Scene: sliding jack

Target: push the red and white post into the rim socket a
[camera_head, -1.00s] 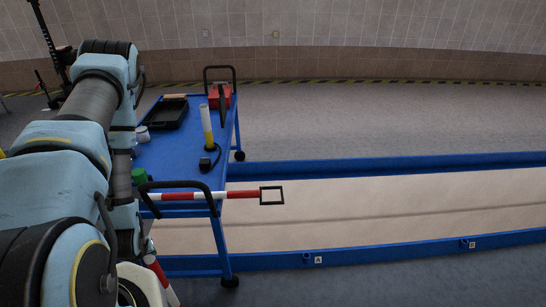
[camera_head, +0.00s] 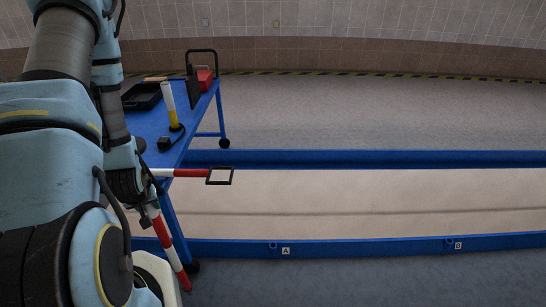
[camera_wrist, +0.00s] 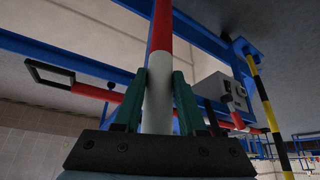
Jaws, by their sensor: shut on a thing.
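The red and white post (camera_head: 173,250) shows below my arm in the head view, tilted, its lower end near the floor. In the wrist view my gripper (camera_wrist: 158,88) has its green fingers shut on a white band of the post (camera_wrist: 160,38), which runs up out of the picture. In the head view the gripper is mostly hidden behind my arm. Rim socket A (camera_head: 273,245) is a small blue fitting on the near blue rim, beside its white A label (camera_head: 286,251). The post is left of it and apart from it.
Socket B (camera_head: 450,240) is farther right on the near rim (camera_head: 360,246). A blue trolley (camera_head: 150,126) carries a black tray (camera_head: 141,97) and a red box (camera_head: 205,78). A red-white bar with a black frame (camera_head: 220,176) sticks out rightward. The pale sand strip (camera_head: 380,195) is clear.

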